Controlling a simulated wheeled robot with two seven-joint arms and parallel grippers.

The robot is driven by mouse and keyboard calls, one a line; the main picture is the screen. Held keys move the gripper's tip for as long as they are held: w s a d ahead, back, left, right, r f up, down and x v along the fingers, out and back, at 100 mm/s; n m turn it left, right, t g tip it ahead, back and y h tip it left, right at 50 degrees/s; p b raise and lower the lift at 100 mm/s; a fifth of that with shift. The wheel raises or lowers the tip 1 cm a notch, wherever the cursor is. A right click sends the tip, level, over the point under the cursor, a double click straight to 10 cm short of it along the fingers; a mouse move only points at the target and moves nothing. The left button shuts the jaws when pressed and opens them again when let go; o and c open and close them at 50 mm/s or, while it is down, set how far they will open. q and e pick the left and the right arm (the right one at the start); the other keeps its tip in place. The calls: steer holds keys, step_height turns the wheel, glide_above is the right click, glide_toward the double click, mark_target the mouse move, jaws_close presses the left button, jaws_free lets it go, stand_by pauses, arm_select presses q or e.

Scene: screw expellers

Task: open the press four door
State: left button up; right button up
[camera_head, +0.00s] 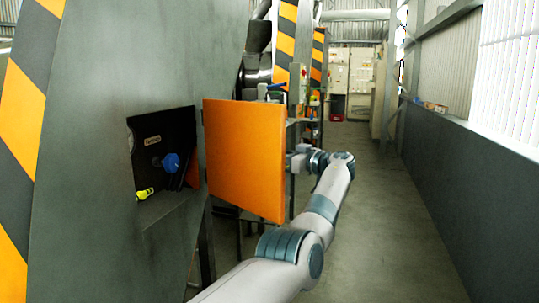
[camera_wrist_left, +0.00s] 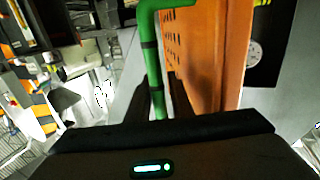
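The orange press door (camera_head: 244,158) stands swung out from the dark grey press housing (camera_head: 95,130). The opening beside it shows a black recess (camera_head: 163,140) with a blue knob (camera_head: 171,162) and a small yellow-green item (camera_head: 145,193). My left arm reaches up past the door, and my left gripper (camera_head: 297,161) is at its far side, partly hidden by the panel. In the left wrist view the orange door (camera_wrist_left: 205,50) shows with a green handle (camera_wrist_left: 152,60). My left gripper's dark fingers (camera_wrist_left: 158,100) lie close on both sides of the handle and appear shut on it. My right gripper is not in view.
Another machine with yellow and black stripes (camera_head: 286,40) stands behind the door. A clear concrete aisle (camera_head: 385,210) runs along the right, bounded by a low dark wall (camera_head: 470,160). Cabinets (camera_head: 350,80) stand at the far end.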

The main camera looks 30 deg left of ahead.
arm_select(q)
steer(key=s+d, duration=0.1)
steer(key=d, duration=1.5)
steer(key=shift+s+d, duration=0.35)
steer(key=shift+d, duration=0.05)
